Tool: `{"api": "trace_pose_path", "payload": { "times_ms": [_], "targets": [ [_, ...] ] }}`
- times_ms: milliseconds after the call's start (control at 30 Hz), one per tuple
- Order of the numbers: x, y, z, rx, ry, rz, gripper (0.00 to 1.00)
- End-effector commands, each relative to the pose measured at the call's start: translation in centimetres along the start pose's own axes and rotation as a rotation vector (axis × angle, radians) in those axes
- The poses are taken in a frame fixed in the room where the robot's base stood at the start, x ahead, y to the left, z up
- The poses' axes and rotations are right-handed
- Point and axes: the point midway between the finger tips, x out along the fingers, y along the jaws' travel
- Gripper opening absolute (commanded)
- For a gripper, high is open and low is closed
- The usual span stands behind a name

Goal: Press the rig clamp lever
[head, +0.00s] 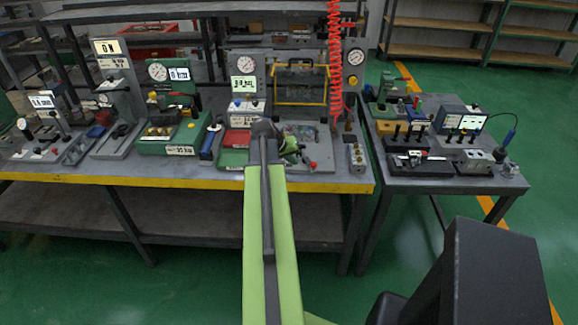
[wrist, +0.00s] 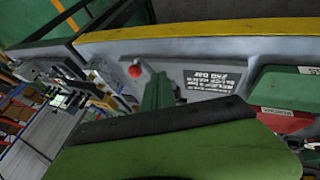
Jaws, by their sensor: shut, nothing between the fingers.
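A red knob (head: 313,165) stands on a grey plate on the main bench, just right of my arm's end. It also shows in the wrist view (wrist: 135,71), beside a green post (wrist: 157,93) and a printed label (wrist: 212,82). I take this for the rig clamp lever, but its shaft is hard to make out. A green part (head: 288,145) sits up and left of the knob in the head view. My gripper (head: 264,130) is shut and empty, above the bench, left of the knob. My arm hides part of the rig, and contact cannot be told.
The bench's yellow front edge (head: 150,181) runs below the rig. A green tray (head: 234,158) lies left of my arm. A yellow frame (head: 300,90) and a coiled red hose (head: 334,45) stand behind. A second table (head: 440,178) holds more devices at the right.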

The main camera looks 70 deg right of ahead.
Motion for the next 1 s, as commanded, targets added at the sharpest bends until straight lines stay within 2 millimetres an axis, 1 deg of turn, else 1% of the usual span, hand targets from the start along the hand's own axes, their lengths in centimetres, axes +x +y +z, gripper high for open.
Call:
{"api": "trace_pose_path", "payload": {
  "times_ms": [33, 100, 133, 200, 400, 700, 733, 800, 1000],
  "targets": [
    [2.0, -0.4, 0.2, 0.002, -0.001, 0.001, 0.00],
    [3.3, -0.3, 0.2, 0.002, -0.001, 0.001, 0.00],
    [3.0, 0.7, 0.2, 0.003, -0.002, 0.001, 0.00],
    [3.4, 1.7, 0.2, 0.004, -0.001, 0.000, 0.00],
    [4.3, 3.2, 0.3, 0.002, -0.001, 0.000, 0.00],
    [4.4, 3.3, 0.3, 0.001, -0.001, 0.000, 0.00],
    [3.7, 3.0, 1.4, 0.000, 0.000, -0.001, 0.00],
    [4.2, 3.3, 0.7, 0.000, 0.000, 0.000, 0.00],
    [4.1, 2.9, 0.3, -0.039, 0.020, -0.020, 0.00]
  ]
}}
